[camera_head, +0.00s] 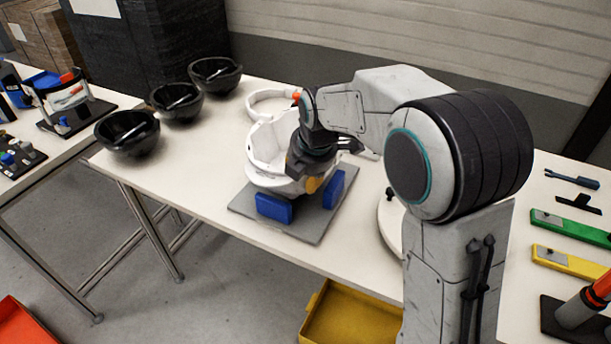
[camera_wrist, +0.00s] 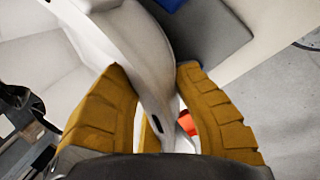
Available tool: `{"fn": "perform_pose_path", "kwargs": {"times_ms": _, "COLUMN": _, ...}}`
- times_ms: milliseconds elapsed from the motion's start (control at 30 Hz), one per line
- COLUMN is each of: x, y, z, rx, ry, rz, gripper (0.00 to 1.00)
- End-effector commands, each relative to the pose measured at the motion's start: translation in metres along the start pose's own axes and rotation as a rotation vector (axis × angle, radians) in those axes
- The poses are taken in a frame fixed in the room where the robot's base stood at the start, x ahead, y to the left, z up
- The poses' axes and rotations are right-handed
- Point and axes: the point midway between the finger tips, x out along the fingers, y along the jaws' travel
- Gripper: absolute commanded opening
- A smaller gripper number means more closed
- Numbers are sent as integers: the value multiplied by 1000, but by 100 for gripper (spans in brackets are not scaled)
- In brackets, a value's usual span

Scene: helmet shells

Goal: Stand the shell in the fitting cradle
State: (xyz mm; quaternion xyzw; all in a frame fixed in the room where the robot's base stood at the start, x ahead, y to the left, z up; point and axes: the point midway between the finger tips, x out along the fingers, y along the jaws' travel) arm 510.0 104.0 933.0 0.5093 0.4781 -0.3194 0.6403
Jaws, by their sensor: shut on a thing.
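The white helmet shell (camera_head: 265,152) is at the fitting cradle, a grey plate (camera_head: 308,228) with blue pads (camera_head: 274,208) on the white table. The shell sits between the blue pads, but I cannot tell if it rests fully on the plate. My gripper (camera_head: 312,183) comes down on the shell's right side and hides part of it. In the wrist view, the orange-yellow fingers of my gripper (camera_wrist: 160,105) are shut on the rim of the white shell (camera_wrist: 140,50). Part of the grey plate (camera_wrist: 205,40) and a blue pad show at the top.
Several black bowl-like shells (camera_head: 127,132) stand at the table's left end. A white ring (camera_head: 270,100) lies behind the cradle. A white round object (camera_head: 390,222) is right of it, partly behind my arm. A yellow bin (camera_head: 350,318) is below the table's front edge.

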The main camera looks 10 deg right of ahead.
Motion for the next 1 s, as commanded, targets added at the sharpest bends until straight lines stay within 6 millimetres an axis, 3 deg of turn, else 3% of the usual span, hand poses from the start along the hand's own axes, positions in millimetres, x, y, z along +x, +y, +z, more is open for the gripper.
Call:
{"fn": "perform_pose_path", "kwargs": {"times_ms": 300, "x": 5, "y": -1, "z": 0, "rx": 0, "ry": 0, "rz": 4, "gripper": 0}}
{"fn": "perform_pose_path", "kwargs": {"times_ms": 333, "x": 4, "y": -1, "z": 0, "rx": 0, "ry": 0, "rz": 4, "gripper": 29}}
{"fn": "perform_pose_path", "kwargs": {"times_ms": 567, "x": 4, "y": -1, "z": 0, "rx": 0, "ry": 0, "rz": 2, "gripper": 48}}
{"fn": "perform_pose_path", "kwargs": {"times_ms": 833, "x": 4, "y": -2, "z": 0, "rx": 0, "ry": 0, "rz": -2, "gripper": 48}}
{"fn": "perform_pose_path", "kwargs": {"times_ms": 1000, "x": -9, "y": -1, "z": 0, "rx": 0, "ry": 0, "rz": 2, "gripper": 48}}
